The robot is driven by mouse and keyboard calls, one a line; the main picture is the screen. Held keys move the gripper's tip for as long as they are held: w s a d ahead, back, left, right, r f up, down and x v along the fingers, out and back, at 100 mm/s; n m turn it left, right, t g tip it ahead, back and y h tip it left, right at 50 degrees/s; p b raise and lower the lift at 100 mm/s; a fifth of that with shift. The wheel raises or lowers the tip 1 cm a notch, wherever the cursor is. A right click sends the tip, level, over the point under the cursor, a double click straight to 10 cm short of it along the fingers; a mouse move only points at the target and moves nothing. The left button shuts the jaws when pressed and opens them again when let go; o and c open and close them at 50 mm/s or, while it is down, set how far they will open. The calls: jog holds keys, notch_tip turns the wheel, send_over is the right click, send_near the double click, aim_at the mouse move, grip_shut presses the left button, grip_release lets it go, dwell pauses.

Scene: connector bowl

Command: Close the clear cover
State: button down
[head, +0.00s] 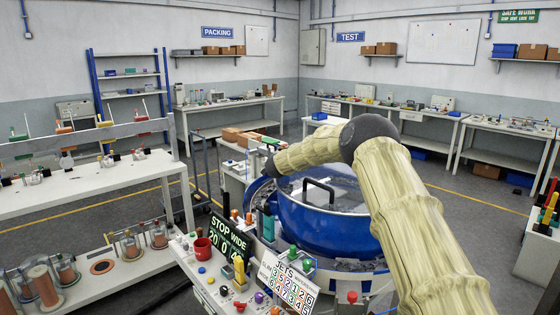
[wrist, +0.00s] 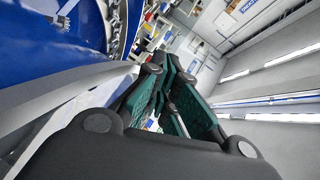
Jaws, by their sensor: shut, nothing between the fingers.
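The clear cover (head: 345,192) shows at the big blue bowl (head: 335,222) in the middle of the head view. It is see-through and has a dark bar handle (head: 318,190). I cannot tell from this view how far it stands open. My arm reaches over the bowl from the right, and its wrist end is at the bowl's far left side. My gripper (wrist: 166,66), with green-padded fingers, is shut and empty in the wrist view. The blue bowl (wrist: 45,28) and a pale edge lie close on its left there. Contact with the cover cannot be made out.
A white bench (head: 90,182) is at left. A small table with boxes stands behind the bowl. Open floor lies behind.

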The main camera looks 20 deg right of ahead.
jog(key=shift+f, duration=0.15)
notch_tip(320, 180, up, 4)
jog(key=p, duration=0.2)
jog(key=shift+d+p, duration=0.1)
jog(key=shift+p, duration=0.25)
jog(key=s+a+r+b, duration=0.2)
jog(key=a+r+b, duration=0.1)
jog(key=a+r, duration=0.3)
jog(key=shift+a+r, duration=0.4)
jog(key=shift+r, duration=0.25)
